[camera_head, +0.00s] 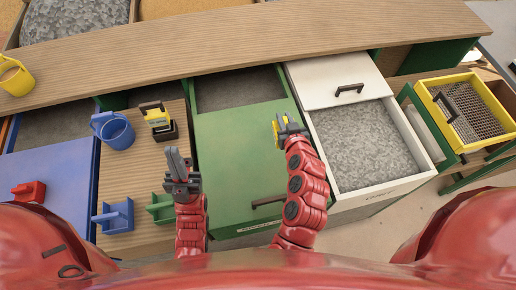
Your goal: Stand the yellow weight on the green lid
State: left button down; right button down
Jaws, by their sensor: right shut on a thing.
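A yellow weight (279,128) is in my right gripper (289,129), mostly hidden by the fingers. My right gripper is shut on it over the upper right part of the green lid (236,158). The lid is a flat green panel with a dark handle near its front edge, covering most of a bin. I cannot tell whether the weight touches the lid. My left gripper (181,171) is over the wooden board left of the lid, with nothing visible in it. Its fingers are seen at an angle that hides whether they are apart.
A red block (29,192) sits on a blue lid (52,172). An open white bin (396,186) and a yellow-framed mesh (468,111) lie right.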

jog(key=s+a+f+n+g+y+p, duration=0.25)
jog(key=s+a+n+y, duration=0.3)
jog(key=s+a, duration=1.05)
jog(key=w+d+f+p, duration=0.1)
jog(key=w, duration=0.4)
jog(key=w+d+f+p, duration=0.1)
jog(key=w+d+f, duration=0.1)
jog(key=w, duration=0.3)
jog(key=w+d+f+p, duration=0.1)
jog(key=w+d+f, duration=0.1)
jog(key=w, duration=0.3)
jog(key=shift+d, duration=0.1)
jog(key=shift+d+f, duration=0.1)
jog(key=shift+f, duration=0.25)
jog(key=shift+f, duration=0.15)
jog(key=c, duration=0.8)
grip_release()
